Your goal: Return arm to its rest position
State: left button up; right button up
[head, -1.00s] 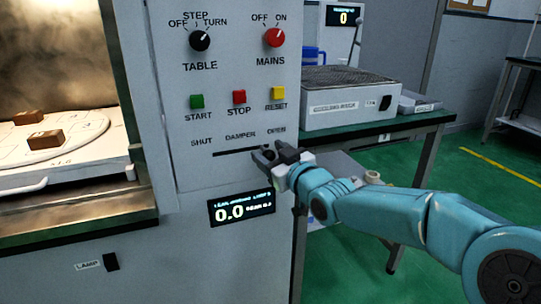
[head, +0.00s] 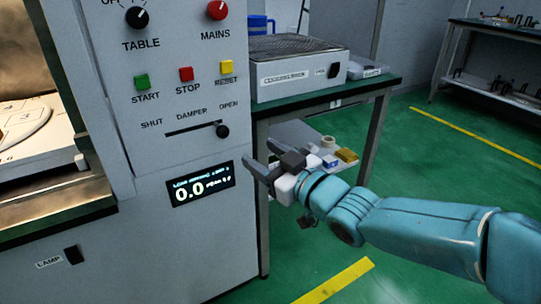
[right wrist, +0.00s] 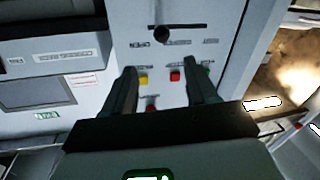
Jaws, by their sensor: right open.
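My right gripper (head: 262,162) is open and empty, low in front of the right edge of the control panel (head: 165,100). It is apart from the black damper knob (head: 222,131), which sits at the OPEN end of its slot, above and left of the gripper. In the right wrist view my open fingers (right wrist: 164,90) frame bare panel with a yellow button (right wrist: 143,80) and a red button (right wrist: 175,76) between them. The damper knob also shows there (right wrist: 162,35), beyond the fingers. My right arm reaches in from the right. My left gripper is not in view.
A bench (head: 345,92) with a cooling rack box (head: 298,75) stands behind the panel. A lower shelf under it holds small boxes (head: 346,155). The load display (head: 201,184) reads 0.0. Green floor (head: 440,150) is open to the right.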

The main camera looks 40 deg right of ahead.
jog(key=shift+s+a, duration=0.1)
jog(key=shift+s, duration=0.7)
jog(key=shift+a, duration=0.1)
jog(key=w+a+f+g+y, duration=0.25)
jog(key=a+f, duration=0.25)
jog(key=f, duration=0.5)
jog(key=w+a+f+m+g+y, duration=0.1)
jog(key=a+f+g, duration=0.25)
jog(key=f, duration=0.65)
jog(key=w+a+f+g+y, duration=0.1)
jog(key=w+a+f+g, duration=0.1)
jog(key=a+f, duration=0.5)
jog(key=s+a+f+m+g, duration=0.1)
jog(key=s+a+f+g, duration=0.3)
jog(key=s+f, duration=0.6)
jog(key=s+a+f+m+g, duration=0.25)
jog(key=s+f+g, duration=0.35)
jog(key=f, duration=0.7)
notch_tip(320, 180, up, 30)
jog(key=s+p, duration=0.2)
jog(key=p, duration=2.8)
jog(key=shift+s+a+n, duration=0.15)
jog(key=shift+a+n, duration=0.15)
jog(key=shift+n, duration=0.05)
